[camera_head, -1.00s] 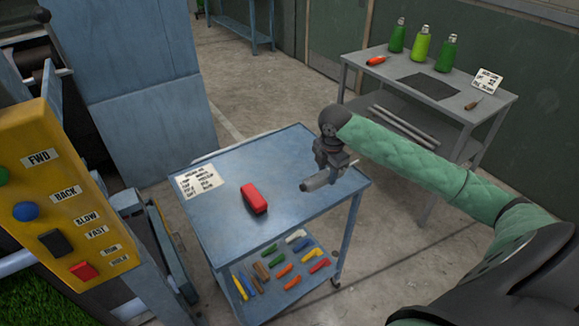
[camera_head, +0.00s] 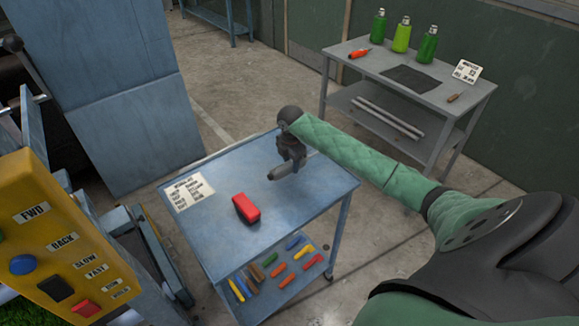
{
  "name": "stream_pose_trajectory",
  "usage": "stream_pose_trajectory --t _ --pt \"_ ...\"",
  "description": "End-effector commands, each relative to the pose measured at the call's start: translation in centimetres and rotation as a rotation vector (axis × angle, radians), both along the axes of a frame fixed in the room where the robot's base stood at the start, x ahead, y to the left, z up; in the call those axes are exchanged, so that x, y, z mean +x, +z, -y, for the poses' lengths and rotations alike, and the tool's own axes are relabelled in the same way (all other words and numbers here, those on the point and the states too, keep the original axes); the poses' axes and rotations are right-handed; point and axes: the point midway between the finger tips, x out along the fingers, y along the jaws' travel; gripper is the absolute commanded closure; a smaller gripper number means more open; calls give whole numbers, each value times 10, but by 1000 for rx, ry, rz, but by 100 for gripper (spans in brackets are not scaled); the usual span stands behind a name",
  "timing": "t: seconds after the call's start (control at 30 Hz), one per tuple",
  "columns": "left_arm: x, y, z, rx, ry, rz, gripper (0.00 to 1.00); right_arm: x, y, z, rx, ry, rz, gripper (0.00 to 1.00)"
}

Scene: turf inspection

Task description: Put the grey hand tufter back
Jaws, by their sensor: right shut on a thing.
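The grey hand tufter (camera_head: 279,173) is a small grey cylinder-like tool at the upper right part of the blue cart's top (camera_head: 225,235). My right gripper (camera_head: 290,163) is shut on it from above. The tufter lies roughly level; I cannot tell whether it touches the cart top. A red block-like thing (camera_head: 246,208) sits on the cart top, to the left of and nearer than the tufter. My left gripper is not in view.
A printed card (camera_head: 188,193) lies at the cart's left edge. The cart's lower shelf holds several coloured tools (camera_head: 281,267). A grey table (camera_head: 440,93) behind carries green bottles (camera_head: 401,36), a dark mat (camera_head: 411,79) and a sign. A yellow control panel (camera_head: 70,240) stands at left.

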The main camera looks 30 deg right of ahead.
Motion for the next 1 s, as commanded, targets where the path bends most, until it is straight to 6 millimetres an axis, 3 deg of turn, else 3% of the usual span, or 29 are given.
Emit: stream_pose_trajectory --t 0.27,0.53,0.8,0.83,0.93,1.0 --pt "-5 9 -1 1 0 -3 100 11 -9 0 0 1 0 100" --pt "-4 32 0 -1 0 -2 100 10 -36 0 1 0 -1 100" --pt "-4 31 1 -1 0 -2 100 11 -47 1 -1 1 1 100" --pt "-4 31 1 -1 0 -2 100 10 -47 1 -1 1 0 62" --pt "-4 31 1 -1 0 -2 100 10 -47 1 -1 1 0 42" --pt "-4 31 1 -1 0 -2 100 10 -47 1 -1 1 0 42"
